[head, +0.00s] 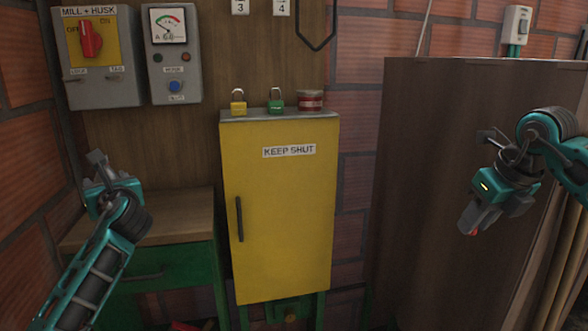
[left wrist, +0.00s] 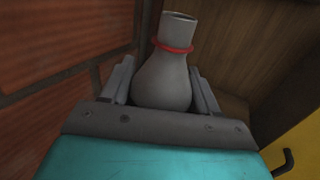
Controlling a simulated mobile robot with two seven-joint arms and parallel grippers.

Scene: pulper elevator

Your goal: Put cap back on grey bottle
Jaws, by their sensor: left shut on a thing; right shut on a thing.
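The grey bottle (left wrist: 163,82) is between the fingers of my left gripper (left wrist: 163,88) in the left wrist view. It has a round body, a narrow neck with a red ring (left wrist: 173,48) and a top with no cap on it. My left gripper (head: 97,163) is at the left in the head view, in front of the wooden wall; the bottle is not clear there. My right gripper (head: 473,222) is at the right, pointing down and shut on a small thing. Only a bit of red shows at its tips; I cannot tell whether it is the cap.
A yellow cabinet (head: 280,210) marked KEEP SHUT stands between my grippers. A yellow padlock (head: 238,106), a green padlock (head: 276,105) and a red-and-white tin (head: 310,101) are on top. A wooden bench (head: 165,213) is at left, a tall brown panel (head: 425,160) at right.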

